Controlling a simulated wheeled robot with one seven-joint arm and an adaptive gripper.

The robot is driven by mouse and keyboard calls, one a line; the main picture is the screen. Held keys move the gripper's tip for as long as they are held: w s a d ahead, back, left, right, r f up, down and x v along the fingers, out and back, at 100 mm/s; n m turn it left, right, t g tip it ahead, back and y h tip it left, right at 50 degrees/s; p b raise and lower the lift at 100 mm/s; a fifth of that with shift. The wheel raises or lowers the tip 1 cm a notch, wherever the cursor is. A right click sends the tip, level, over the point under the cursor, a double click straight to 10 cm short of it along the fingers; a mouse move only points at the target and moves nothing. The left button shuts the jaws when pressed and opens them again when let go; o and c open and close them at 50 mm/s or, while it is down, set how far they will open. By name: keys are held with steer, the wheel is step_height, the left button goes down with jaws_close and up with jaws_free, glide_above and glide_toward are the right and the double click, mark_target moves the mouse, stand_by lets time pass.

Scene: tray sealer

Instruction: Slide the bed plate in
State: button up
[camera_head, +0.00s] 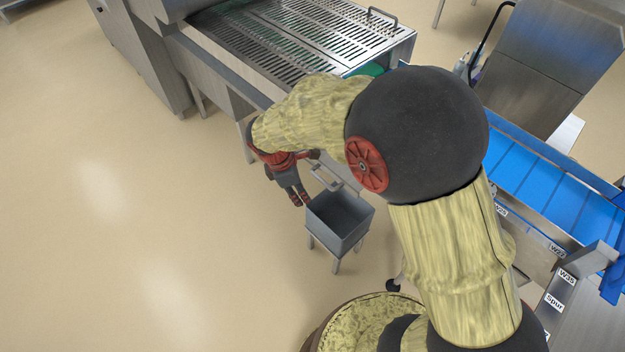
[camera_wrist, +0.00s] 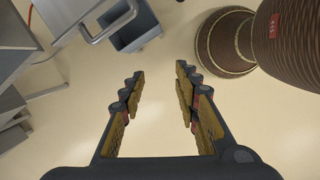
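The bed plate (camera_head: 290,38) is a slotted shiny metal plate lying flat on top of the steel machine in the head view. It extends from the machine's housing at the upper left towards the right. A small bar handle (camera_head: 382,17) stands up at its right end. My arm hides part of the machine's near side. My gripper (camera_head: 303,200) hangs low, apart from the plate, in front of the machine and beside a grey bin. In the wrist view my gripper (camera_wrist: 160,88) is open, with bare floor between its fingers. The plate cannot be made out in that view.
The grey bin (camera_head: 342,218) stands on legs just right of my gripper; it also shows in the wrist view (camera_wrist: 135,30). A blue conveyor (camera_head: 545,185) runs along the right. A steel hopper (camera_head: 550,60) stands behind it. The floor at left is clear.

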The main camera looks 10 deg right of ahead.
steer(key=w+n, duration=0.2)
steer(key=w+r+n+t, duration=0.1)
steer(key=w+n, duration=0.1)
steer(key=shift+a+r, duration=0.15)
steer(key=shift+r, duration=0.05)
steer(key=shift+c, duration=1.2)
steer(key=shift+n, duration=1)
steer(key=shift+c, duration=1.3)
steer(key=shift+f, duration=0.1)
steer(key=shift+c, duration=0.5)
steer(key=shift+w+f, duration=0.1)
steer(key=shift+f, duration=0.25)
jaws_close()
steer(key=w+d+f+b, duration=0.2)
steer(key=d+f, duration=0.4)
steer(key=f, duration=0.3)
steer(key=shift+w+f, duration=0.2)
steer(key=shift+w, duration=0.45)
